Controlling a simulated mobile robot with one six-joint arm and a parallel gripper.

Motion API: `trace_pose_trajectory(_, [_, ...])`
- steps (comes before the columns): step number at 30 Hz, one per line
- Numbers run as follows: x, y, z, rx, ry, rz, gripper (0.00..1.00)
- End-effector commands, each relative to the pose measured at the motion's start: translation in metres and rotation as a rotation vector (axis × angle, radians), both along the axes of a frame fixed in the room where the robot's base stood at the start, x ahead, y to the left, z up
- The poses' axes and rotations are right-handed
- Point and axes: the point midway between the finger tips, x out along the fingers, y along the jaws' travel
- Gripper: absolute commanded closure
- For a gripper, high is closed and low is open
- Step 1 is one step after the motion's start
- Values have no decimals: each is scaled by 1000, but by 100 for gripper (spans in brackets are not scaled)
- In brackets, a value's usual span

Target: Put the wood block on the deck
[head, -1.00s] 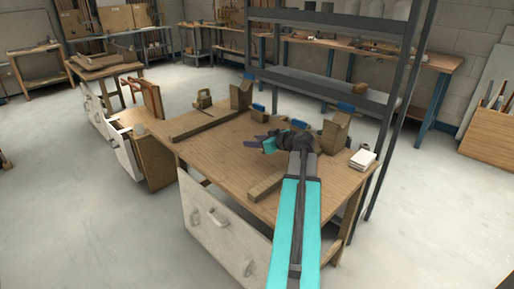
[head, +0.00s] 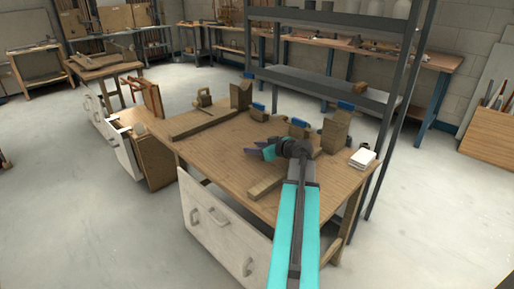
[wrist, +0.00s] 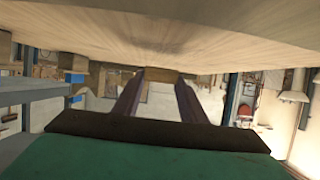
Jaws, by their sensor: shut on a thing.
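My gripper (head: 252,153) reaches low over the workbench, its dark purple fingers pointing left. In the wrist view, which is upside down, the fingers (wrist: 157,88) close in on a small brown wood block (wrist: 170,76) at their tips, just off or touching the bench top; I cannot tell which. The block is too hidden by the fingers to make out in the head view. The bench top (head: 215,150) is broad, light brown wood. A grey rack behind it has a flat deck (head: 315,84).
A wooden bar (head: 266,187) lies at the bench front and a longer one (head: 205,122) at the back left. Angled wooden blocks (head: 240,96) (head: 336,131) stand at the back. A white stack (head: 362,158) sits at the right.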

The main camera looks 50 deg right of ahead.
Motion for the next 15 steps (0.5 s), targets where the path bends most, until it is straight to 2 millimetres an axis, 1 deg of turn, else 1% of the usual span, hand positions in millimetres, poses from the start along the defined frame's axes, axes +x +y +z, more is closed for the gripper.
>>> trace_pose_trajectory(15, [0,0,-10,2,2,0,86])
